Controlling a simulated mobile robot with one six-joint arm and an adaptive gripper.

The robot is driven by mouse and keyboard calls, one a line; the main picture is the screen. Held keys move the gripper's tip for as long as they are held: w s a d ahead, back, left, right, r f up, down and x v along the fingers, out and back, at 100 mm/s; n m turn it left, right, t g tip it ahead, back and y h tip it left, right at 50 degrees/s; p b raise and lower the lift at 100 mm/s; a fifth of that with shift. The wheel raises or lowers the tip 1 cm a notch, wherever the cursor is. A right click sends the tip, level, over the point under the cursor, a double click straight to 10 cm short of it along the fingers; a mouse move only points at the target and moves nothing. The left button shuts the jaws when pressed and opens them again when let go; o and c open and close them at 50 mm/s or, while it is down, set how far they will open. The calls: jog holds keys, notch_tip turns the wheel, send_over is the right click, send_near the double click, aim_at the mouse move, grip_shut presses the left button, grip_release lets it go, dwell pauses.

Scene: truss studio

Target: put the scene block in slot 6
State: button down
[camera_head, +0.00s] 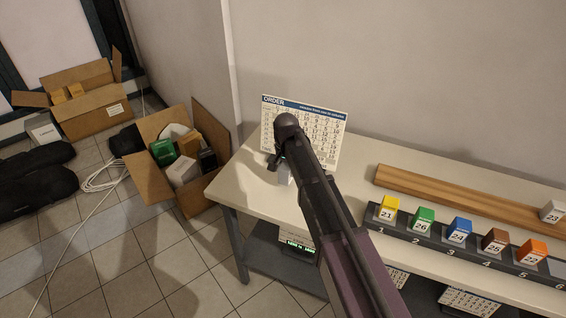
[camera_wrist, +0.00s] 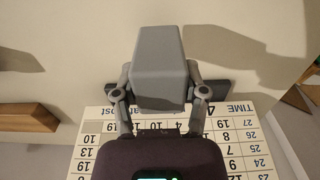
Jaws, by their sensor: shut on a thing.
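My gripper (camera_wrist: 160,84) is shut on a plain grey block (camera_wrist: 158,55) in the wrist view, with a finger on each side. In the head view the block (camera_head: 285,175) shows partly below my gripper, in front of the order sheet, over the left end of the table; any gap under it is unclear. No number shows on its visible faces. The dark numbered rack (camera_head: 400,234) is at the right. Slots 1 to 5 hold yellow 21, green 26, blue 24, brown 25 and orange 22 blocks. Slot 6 (camera_head: 557,268), at the right edge, shows no block.
The order sheet (camera_head: 328,124) stands against the wall behind my gripper. A wooden rail (camera_head: 430,190) lies behind the rack, with a white block 23 (camera_head: 552,211) at its right end. My arm hides the table's middle. Open cartons (camera_head: 150,180) stand on the floor left.

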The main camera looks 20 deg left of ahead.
jog(key=s+d+r, duration=0.1)
jog(key=s+d, duration=0.5)
jog(key=s, duration=0.3)
jog(key=shift+s+d+p, duration=0.25)
jog(key=shift+s+p, duration=0.1)
jog(key=shift+p, duration=0.1)
jog(key=shift+r, duration=0.2)
notch_tip(320, 180, up, 12)
jog(key=p, duration=1.2)
jog(key=shift+f, duration=0.25)
jog(key=shift+w+d, duration=0.1)
